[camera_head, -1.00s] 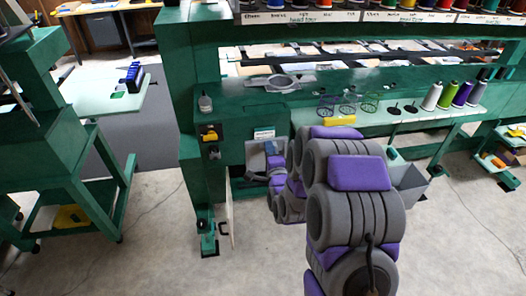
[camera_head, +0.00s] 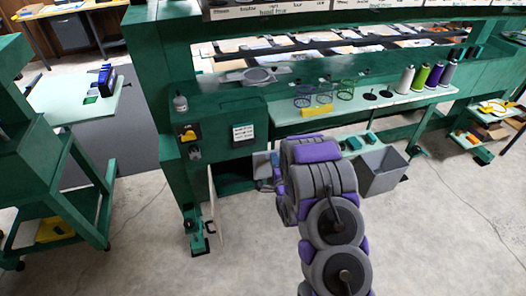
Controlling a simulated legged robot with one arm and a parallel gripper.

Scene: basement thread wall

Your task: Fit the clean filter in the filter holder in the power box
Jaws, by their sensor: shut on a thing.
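The power box is the open dark compartment (camera_head: 234,177) low in the green machine. Its door (camera_head: 214,205) stands swung open to the left, edge-on, with a dark handle. My gripper (camera_head: 266,172) is at the right side of this opening, mostly hidden behind my own grey and purple arm. It is shut on a pale grey flat piece (camera_head: 262,159), which looks like the clean filter; only part of it shows. I cannot tell whether it touches the box. The filter holder cannot be made out in the dark interior.
A grey bin (camera_head: 383,172) stands on the floor right of my arm. A shelf (camera_head: 425,100) with thread cones is above it. The concrete floor in front is clear.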

